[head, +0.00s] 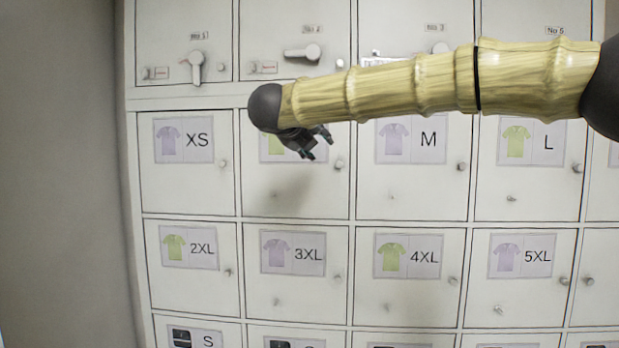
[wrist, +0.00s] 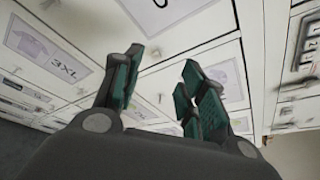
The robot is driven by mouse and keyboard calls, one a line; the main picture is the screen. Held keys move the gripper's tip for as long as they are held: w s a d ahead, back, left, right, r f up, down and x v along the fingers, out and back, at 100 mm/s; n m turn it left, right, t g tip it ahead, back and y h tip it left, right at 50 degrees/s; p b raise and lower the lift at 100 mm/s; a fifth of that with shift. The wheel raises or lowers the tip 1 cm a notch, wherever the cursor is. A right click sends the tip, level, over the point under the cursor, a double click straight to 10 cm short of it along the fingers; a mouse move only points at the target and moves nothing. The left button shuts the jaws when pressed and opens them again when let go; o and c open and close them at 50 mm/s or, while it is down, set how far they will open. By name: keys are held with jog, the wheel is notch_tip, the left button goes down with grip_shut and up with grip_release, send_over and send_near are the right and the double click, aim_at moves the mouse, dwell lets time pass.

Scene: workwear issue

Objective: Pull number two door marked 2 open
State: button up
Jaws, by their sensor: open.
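The number two door (head: 262,35) is in the top row of the white locker wall in the head view, with a small tag above its handle; it looks shut. Its pale lever handle (head: 303,53) lies roughly level. My gripper (head: 322,144) is open and empty, below that door and in front of the small-shirt door, whose label it partly hides. In the wrist view my two teal-padded fingers (wrist: 158,88) are spread with nothing between them. I cannot tell the gap from the fingers to the locker front.
The number one door has a lever handle (head: 196,68) pointing down. My arm crosses the upper right and hides part of the number three and five doors. Below are shirt doors with small knobs, such as the XS door (head: 186,185) and 3XL door (head: 295,290). A bare wall (head: 60,180) stands left.

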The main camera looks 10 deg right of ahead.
notch_tip(320, 180, down, 8)
jog(key=w+n, duration=0.2)
jog(key=shift+a+f, duration=0.15)
jog(key=shift+a, duration=0.25)
